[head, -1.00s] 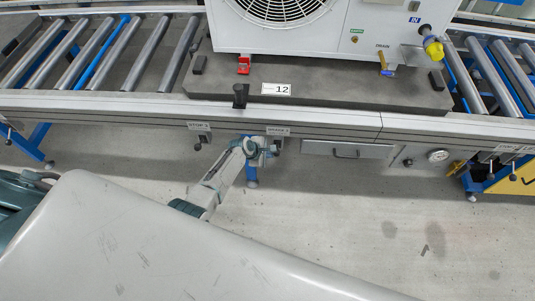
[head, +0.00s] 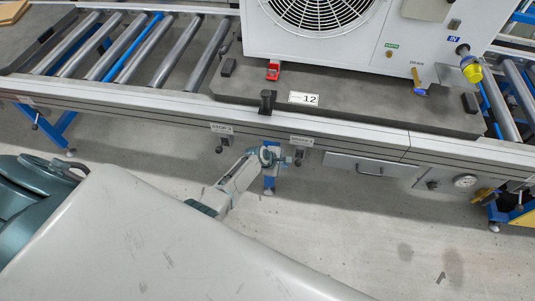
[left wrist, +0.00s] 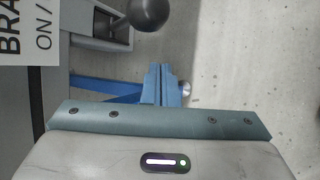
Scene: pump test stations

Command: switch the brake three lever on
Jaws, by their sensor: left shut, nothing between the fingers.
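The brake lever, with a round black knob (head: 299,162), hangs under a small label (head: 301,140) on the conveyor's front rail. In the left wrist view the knob (left wrist: 147,14) is large at the top, beside a white label (left wrist: 28,32) reading "BRA" and "ON /"; the rest is cut off. My left gripper (head: 283,163) is just left of the lever in the head view. In the left wrist view its fingertips (left wrist: 162,84) are together, empty and below the knob in the picture, with a visible gap. The lever's base is partly hidden behind its knob.
Another labelled lever (head: 220,148) hangs to the left. A white unit (head: 345,45) stands on a dark pallet (head: 240,88) above. The floor (head: 370,235) in front is clear.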

